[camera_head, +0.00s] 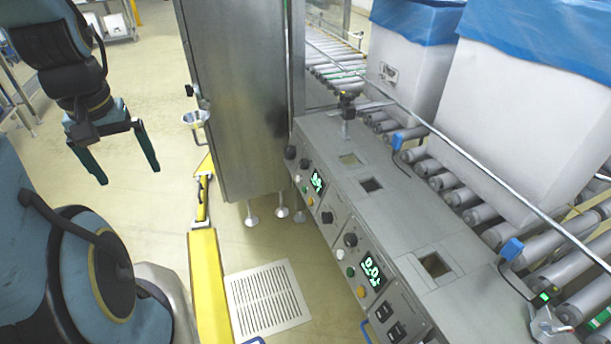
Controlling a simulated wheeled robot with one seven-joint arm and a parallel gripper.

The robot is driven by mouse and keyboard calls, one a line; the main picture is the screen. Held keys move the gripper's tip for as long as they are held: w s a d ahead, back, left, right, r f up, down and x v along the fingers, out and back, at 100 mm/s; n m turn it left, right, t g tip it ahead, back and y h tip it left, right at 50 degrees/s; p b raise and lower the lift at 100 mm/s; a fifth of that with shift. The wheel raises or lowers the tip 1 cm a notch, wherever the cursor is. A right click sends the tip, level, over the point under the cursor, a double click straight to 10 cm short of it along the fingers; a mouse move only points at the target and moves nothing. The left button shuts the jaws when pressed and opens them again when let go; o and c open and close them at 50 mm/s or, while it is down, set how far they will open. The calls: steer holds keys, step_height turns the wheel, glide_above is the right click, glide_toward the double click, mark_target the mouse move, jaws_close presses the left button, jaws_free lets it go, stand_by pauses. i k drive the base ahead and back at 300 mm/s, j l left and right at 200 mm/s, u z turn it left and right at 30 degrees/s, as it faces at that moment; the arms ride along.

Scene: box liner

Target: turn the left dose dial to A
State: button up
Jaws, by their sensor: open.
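The grey bench front has two control panels. On the left panel, a small black dial (304,163) sits just above a lit green display (317,181); it looks like the left dose dial. Its pointer and letter marks are too small to read. A similar black dial (351,240) sits above the right panel's display (373,270). My gripper (128,176) is at the upper left, open and empty, with its two fingers pointing down. It is far to the left of the panels and touches nothing.
A tall steel cabinet (235,100) stands between my gripper and the bench. A yellow rail (210,285) and floor grate (268,298) lie before the bench. Other black knobs (327,217) are close by. Lined white boxes (520,120) stand on rollers behind. Floor below my gripper is clear.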

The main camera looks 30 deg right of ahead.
mark_target(304, 163)
steer(key=i+j+z, duration=0.1)
steer(key=i+j, duration=0.7)
steer(key=j, duration=0.15)
